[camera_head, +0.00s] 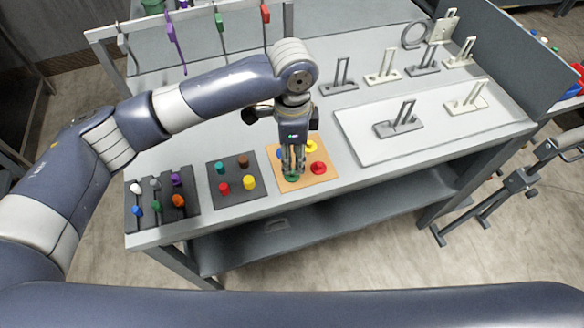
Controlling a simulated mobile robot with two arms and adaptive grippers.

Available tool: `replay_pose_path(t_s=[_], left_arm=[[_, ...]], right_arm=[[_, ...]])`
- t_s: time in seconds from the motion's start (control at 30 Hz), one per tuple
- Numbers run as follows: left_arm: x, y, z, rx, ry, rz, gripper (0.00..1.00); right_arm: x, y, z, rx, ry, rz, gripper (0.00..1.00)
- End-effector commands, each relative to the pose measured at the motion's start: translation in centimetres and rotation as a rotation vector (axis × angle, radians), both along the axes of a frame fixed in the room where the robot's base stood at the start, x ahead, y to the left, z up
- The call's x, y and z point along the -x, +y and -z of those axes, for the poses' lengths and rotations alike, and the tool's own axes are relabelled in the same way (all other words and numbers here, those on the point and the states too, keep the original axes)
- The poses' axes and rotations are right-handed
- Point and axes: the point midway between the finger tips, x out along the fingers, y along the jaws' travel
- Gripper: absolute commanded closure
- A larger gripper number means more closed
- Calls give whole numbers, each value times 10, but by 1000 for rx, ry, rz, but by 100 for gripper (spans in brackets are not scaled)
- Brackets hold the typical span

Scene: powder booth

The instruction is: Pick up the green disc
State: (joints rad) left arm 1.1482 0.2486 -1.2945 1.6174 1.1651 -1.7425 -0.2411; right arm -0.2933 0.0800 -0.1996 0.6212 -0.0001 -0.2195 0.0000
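The green disc (291,178) lies at the near edge of an orange-tan board (322,178) on the workbench, mostly covered by my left gripper. My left gripper (292,171) points straight down with its fingertips right over or at the disc. The fingers look close together, but I cannot tell whether they grip the disc. On the same board a yellow disc (311,147) lies behind to the right, a red disc (318,168) to the right, and a blue one (282,155) is partly hidden behind the gripper. My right gripper is out of view.
A dark board with coloured pegs (232,194) stands left of the tan board, and another dark rack (146,219) is farther left. A pale panel (370,153) with grey brackets lies to the right. Coloured tools hang on a rail (240,10) behind.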

Motion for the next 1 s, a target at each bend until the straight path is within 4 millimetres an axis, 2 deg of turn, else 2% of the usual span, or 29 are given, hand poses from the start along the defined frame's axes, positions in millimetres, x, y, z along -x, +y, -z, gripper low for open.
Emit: replay_pose_path(t_s=[0.1,0.2,0.33,0.5,0.6,0.83,0.9,0.97,1.0], left_arm=[[0,0,11,-1,0,0,64],[-1,1,17,-1,0,0,64],[-3,1,32,-2,2,-2,64],[-5,1,58,-2,1,1,64],[-5,1,65,0,-1,1,64],[-5,1,67,0,-2,1,64],[-5,1,67,0,-2,1,78],[-5,1,66,0,-2,1,81],[-5,1,67,0,-2,1,86]], right_arm=[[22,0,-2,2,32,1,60],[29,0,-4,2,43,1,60],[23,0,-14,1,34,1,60],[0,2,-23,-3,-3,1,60],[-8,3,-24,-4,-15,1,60],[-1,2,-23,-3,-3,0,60],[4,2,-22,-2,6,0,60],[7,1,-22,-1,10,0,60],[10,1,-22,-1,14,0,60]])
